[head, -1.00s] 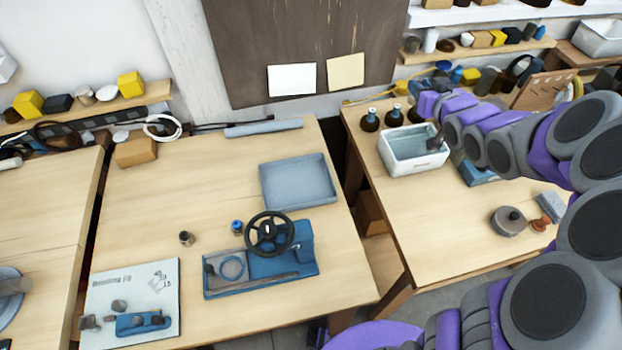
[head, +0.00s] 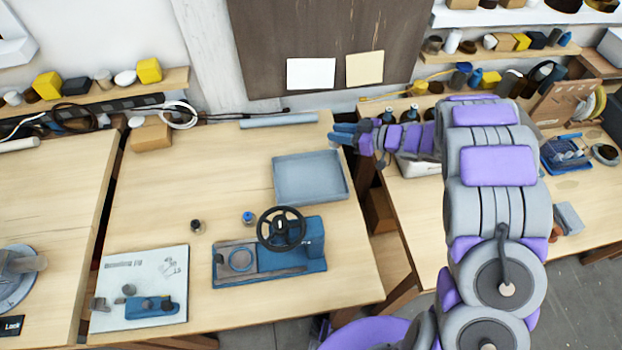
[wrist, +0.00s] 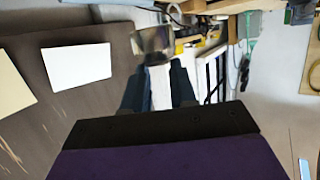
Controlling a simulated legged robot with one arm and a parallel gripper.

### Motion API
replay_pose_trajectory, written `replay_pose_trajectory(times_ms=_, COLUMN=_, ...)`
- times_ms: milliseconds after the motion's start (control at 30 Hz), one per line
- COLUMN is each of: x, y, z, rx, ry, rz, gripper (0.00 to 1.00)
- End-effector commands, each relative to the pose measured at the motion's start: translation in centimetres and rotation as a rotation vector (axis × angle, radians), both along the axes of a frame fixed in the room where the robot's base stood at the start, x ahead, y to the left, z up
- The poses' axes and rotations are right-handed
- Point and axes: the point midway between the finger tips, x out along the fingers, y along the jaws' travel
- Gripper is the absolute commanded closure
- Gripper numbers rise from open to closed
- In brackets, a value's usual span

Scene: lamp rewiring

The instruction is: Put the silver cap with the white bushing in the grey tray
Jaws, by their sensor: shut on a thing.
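My gripper (head: 343,134) is in the air by the back right corner of the grey tray, its fingers pointing left. In the wrist view its two dark fingers (wrist: 158,75) are shut on a shiny silver piece (wrist: 152,42), which looks like the silver cap. I cannot make out a white bushing on it. In the head view the held piece is too small to tell. The grey tray (head: 282,196) lies on the middle table and looks empty. A small dark cap (head: 197,226) and a cap with a blue top (head: 248,217) stand on the table left of the tray.
A blue fixture with a black handwheel (head: 282,229) stands in front of the tray. A white board (head: 125,262) with parts lies at front left. A grey roll (head: 279,120) lies along the back edge. The table left of the tray is mostly clear.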

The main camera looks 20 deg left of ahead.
Motion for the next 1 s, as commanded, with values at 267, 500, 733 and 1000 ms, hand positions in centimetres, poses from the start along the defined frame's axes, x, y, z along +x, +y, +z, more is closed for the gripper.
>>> replay_pose_trajectory(times_ms=267, x=-4.2, y=2.8, z=-2.6, rx=0.005, ry=-0.003, rz=0.172, gripper=1.00)
replay_pose_trajectory(times_ms=500, x=-4.5, y=2.7, z=-5.3, rx=0.009, ry=-0.003, rz=0.186, gripper=1.00)
replay_pose_trajectory(times_ms=733, x=-4.5, y=3.1, z=-8.6, rx=0.005, ry=-0.001, rz=0.184, gripper=1.00)
replay_pose_trajectory(times_ms=1000, x=-4.6, y=3.1, z=-11.9, rx=0.004, ry=0.002, rz=0.183, gripper=1.00)
